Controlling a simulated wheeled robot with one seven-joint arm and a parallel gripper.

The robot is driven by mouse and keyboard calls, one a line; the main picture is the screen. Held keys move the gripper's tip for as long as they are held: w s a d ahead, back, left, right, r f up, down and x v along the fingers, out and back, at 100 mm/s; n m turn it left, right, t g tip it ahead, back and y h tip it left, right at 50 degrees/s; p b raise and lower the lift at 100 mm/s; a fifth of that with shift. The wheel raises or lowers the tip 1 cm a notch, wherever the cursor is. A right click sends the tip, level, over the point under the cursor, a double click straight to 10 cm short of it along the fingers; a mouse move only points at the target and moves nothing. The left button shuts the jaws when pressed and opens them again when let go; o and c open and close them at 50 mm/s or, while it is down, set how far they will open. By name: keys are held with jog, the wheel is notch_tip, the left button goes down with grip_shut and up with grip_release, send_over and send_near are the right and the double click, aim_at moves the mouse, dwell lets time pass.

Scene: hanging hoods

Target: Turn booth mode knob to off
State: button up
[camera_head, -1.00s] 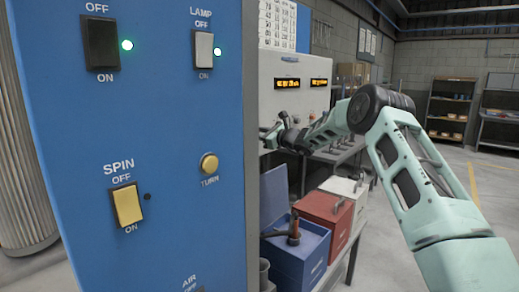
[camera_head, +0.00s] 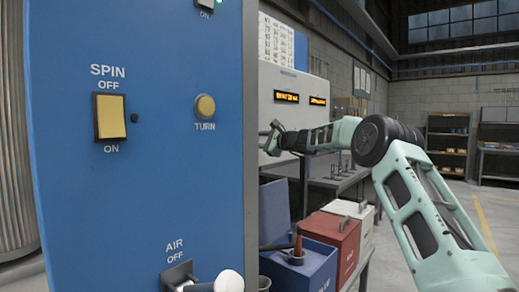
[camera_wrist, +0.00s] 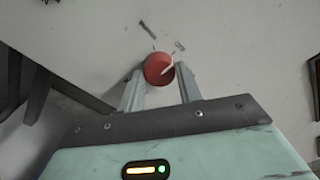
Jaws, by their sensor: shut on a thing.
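A round red knob (camera_wrist: 158,66) with a pale pointer line sits on a pale grey panel face in the wrist view. My gripper (camera_wrist: 160,80) is shut on it, one finger on either side. Dark marks lie beyond the knob on the panel, but I cannot read them. In the head view my gripper (camera_head: 268,138) is at the pale control box (camera_head: 310,82) with two lit amber displays. The knob itself is hidden there.
A blue panel (camera_head: 190,200) with a SPIN switch (camera_head: 110,117), a yellow TURN button (camera_head: 205,106) and an AIR lever (camera_head: 190,278) fills the left. Blue (camera_head: 300,265) and red (camera_head: 338,232) boxes stand below my arm. Open floor lies at right.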

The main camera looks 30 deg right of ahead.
jog(key=shift+n, duration=0.3)
jog(key=o, duration=1)
jog(key=b+v, duration=0.6)
jog(key=v, duration=1.1)
jog(key=shift+s, duration=0.2)
jog(key=shift+s+d, duration=0.1)
